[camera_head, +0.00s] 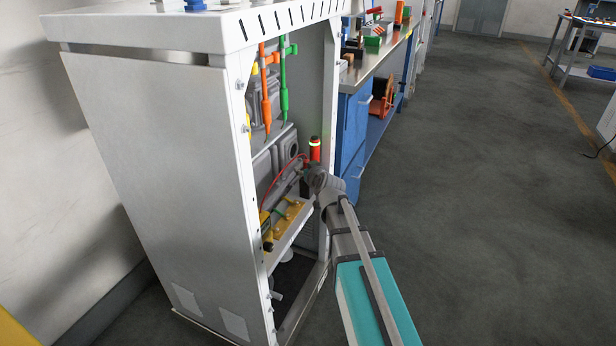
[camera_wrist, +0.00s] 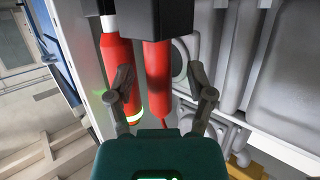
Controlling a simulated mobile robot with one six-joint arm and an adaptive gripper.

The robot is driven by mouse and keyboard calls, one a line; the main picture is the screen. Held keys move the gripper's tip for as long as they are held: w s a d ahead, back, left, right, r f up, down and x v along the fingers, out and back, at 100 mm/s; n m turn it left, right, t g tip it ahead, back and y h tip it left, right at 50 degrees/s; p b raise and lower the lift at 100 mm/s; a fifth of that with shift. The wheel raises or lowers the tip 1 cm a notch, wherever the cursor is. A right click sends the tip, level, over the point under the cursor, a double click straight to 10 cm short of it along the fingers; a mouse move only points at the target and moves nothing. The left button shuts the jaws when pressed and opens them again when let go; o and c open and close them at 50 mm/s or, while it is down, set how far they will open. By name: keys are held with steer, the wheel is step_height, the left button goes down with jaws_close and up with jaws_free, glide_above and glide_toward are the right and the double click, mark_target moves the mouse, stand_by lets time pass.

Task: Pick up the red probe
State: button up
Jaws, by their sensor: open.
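In the wrist view, a plain red probe (camera_wrist: 157,80) hangs below a black block (camera_wrist: 172,18) and tapers toward its lower end. My gripper (camera_wrist: 160,80) is open, with one dark finger on each side of the probe in the picture. I cannot tell whether either finger touches it. In the head view, my gripper (camera_head: 308,172) is inside the open cabinet's right side. I cannot make out the plain red probe there. A red cable (camera_head: 282,172) curves left of the gripper.
A second red cylinder with pale bands (camera_wrist: 112,70) stands close left of the probe, partly behind the left finger. An orange probe (camera_head: 265,90) and a green probe (camera_head: 284,92) hang higher in the grey cabinet (camera_head: 165,140). A yellow block (camera_head: 290,215) sits on the lower shelf.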

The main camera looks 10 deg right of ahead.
jaws_close()
stand_by(0.3)
steer(key=shift+r, duration=0.15)
step_height(320, 180, up, 10)
steer(key=p, duration=1)
steer(key=shift+d, duration=0.1)
stand_by(0.9)
